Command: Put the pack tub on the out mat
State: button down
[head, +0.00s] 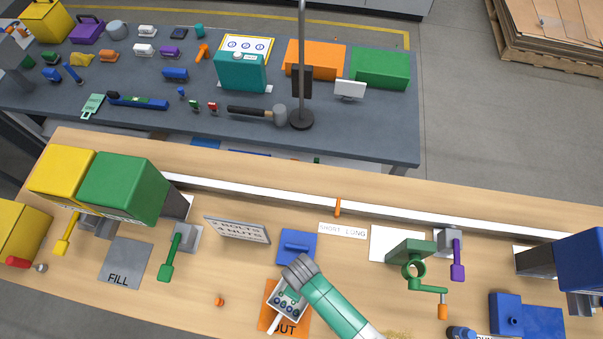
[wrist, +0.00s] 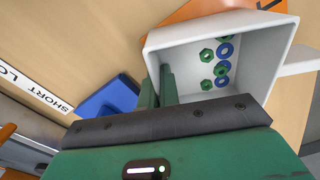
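The pack tub (wrist: 275,55) is a pale grey open tub holding several green nuts and blue rings. It also shows in the head view (head: 290,309), over the orange out mat (head: 298,322), with its pale handle toward the front. The out mat shows behind the tub in the wrist view (wrist: 192,12). My gripper (wrist: 159,88) has one green finger inside the tub and one outside, closed on the near wall. In the head view my gripper (head: 288,284) hides the tub's back edge. I cannot tell whether the tub's base touches the mat.
A blue block-like object (head: 297,247) stands just behind the mat. A small orange piece (head: 219,300) is left of the mat. A green crank stand (head: 412,262) is at right.

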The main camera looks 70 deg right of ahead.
jog(key=c, duration=1.6)
grip_release()
jog(key=shift+c, duration=0.2)
notch_tip(320, 180, up, 12)
jog(key=shift+r+p, duration=0.15)
jog(key=shift+p, duration=0.55)
jog(key=shift+w, duration=0.1)
